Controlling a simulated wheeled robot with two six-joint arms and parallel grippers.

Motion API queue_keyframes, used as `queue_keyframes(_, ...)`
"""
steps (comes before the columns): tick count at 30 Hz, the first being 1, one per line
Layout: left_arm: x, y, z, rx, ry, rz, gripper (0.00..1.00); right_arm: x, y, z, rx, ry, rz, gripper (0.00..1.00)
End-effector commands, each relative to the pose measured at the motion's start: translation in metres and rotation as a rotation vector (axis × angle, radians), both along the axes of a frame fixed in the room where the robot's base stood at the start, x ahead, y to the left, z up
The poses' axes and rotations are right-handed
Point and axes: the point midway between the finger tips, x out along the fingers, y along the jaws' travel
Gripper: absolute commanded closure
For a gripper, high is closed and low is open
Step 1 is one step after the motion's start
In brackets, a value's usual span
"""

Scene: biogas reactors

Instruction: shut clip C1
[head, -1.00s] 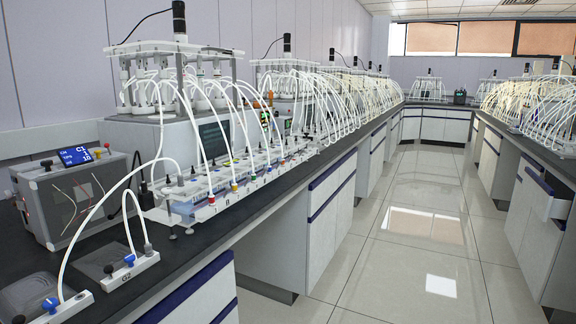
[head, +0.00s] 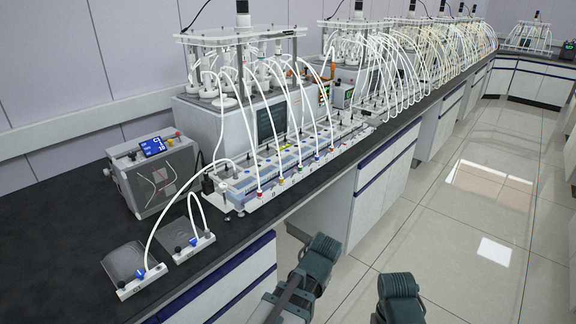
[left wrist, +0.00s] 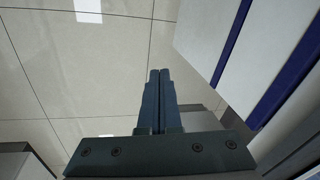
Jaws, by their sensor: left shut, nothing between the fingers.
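A grey box-shaped device (head: 158,178) with a small blue display (head: 153,147) stands on the left of the dark bench; the display text is too small to read surely now. White tubes run from the rack (head: 285,165) to two small white blocks, a front one (head: 142,283) and one behind it (head: 194,248), each with a blue part. I cannot tell which small part is clip C1. My left gripper (left wrist: 160,74) is shut and empty in the left wrist view, over the floor beside the cabinets. My right gripper's fingers are not in view.
The bench top (head: 50,225) is clear at the front left. A row of reactors (head: 240,75) with tubes stands along its back. Cabinets with blue edges (head: 235,270) are below the bench edge. The tiled floor (head: 440,240) is free to the right.

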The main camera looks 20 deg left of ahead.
Motion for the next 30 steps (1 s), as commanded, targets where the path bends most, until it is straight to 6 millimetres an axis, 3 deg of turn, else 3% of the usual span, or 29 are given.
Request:
queue_keyframes(1, 0.011, 0.009, 0.030, 0.041, -0.016, 0.000, 1.00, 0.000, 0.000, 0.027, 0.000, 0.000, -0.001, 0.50)
queue_keyframes(4, 0.037, 0.032, 0.066, 0.187, -0.060, -0.022, 1.00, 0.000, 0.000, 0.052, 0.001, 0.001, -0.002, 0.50)
queue_keyframes(11, 0.097, 0.056, 0.124, 0.586, -0.179, -0.137, 1.00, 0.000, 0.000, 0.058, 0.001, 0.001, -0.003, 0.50)
queue_keyframes(18, 0.144, 0.043, 0.185, 0.912, -0.288, -0.251, 1.00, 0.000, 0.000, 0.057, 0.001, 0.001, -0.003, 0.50)
queue_keyframes(24, 0.161, 0.029, 0.215, 1.053, -0.340, -0.299, 1.00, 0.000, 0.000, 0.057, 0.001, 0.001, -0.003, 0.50)
queue_keyframes(30, 0.164, 0.026, 0.224, 1.089, -0.353, -0.311, 1.00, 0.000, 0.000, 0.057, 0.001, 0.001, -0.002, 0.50)
